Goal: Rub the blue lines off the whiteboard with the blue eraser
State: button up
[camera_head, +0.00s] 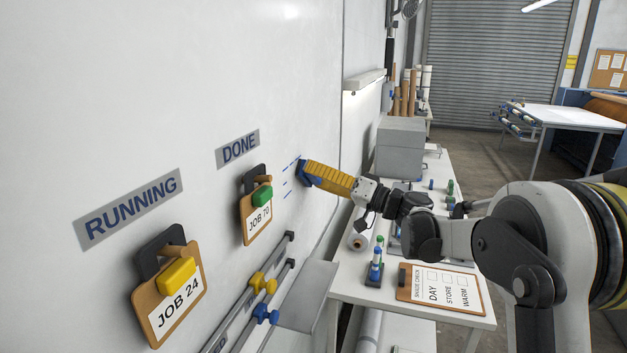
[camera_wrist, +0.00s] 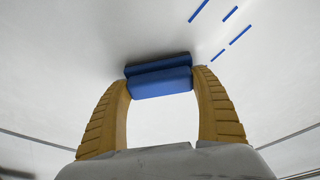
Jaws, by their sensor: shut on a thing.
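The blue eraser (camera_wrist: 160,82) is between the two yellow fingers of my gripper (camera_wrist: 160,92), which is shut on it. In the head view the eraser (camera_head: 309,174) is at the tip of my gripper (camera_head: 312,172), against or very close to the whiteboard (camera_head: 250,60); whether it touches I cannot tell. Blue lines (camera_head: 288,182) show on the board just left of the eraser. In the wrist view several short blue lines (camera_wrist: 240,34) lie up and to the right of the eraser. Any marks behind the eraser are hidden.
Clipboards marked JOB 70 (camera_head: 258,216) and JOB 24 (camera_head: 176,303) hang left of the lines. Rails with yellow and blue knobs (camera_head: 262,283) and a grey ledge (camera_head: 306,297) are below. A white table (camera_head: 455,309) with a clipboard stands under my arm.

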aim_at(303, 156)
jog(key=shift+r+p, duration=0.6)
jog(key=shift+r, duration=0.4)
jog(key=shift+s+a+f, duration=0.1)
jog(key=shift+s+a, duration=0.15)
jog(key=shift+s, duration=0.35)
jog(key=shift+s+a+b, duration=0.2)
jog(key=shift+s+a, duration=0.45)
jog(key=shift+s, duration=1.25)
jog(key=shift+s+a+b, duration=0.25)
jog(key=shift+s+a, duration=0.45)
jog(key=shift+s, duration=1.15)
jog(key=shift+s+a+b, duration=0.2)
jog(key=shift+s+a, duration=0.45)
jog(key=shift+s, duration=1.35)
jog(key=shift+r+p, duration=0.75)
jog(key=shift+r, duration=0.3)
jog(key=shift+w+d+f+b, duration=0.15)
jog(key=shift+w+d, duration=0.6)
jog(key=shift+w, duration=1.4)
jog(key=shift+w+d+r+b, duration=0.15)
jog(key=shift+w+d, duration=0.65)
jog(key=shift+w, duration=1.35)
jog(key=shift+w+d+f+b, duration=0.2)
jog(key=shift+w+d, duration=0.55)
jog(key=shift+w, duration=1.4)
jog(key=shift+r, duration=0.15)
jog(key=shift+s, duration=0.1)
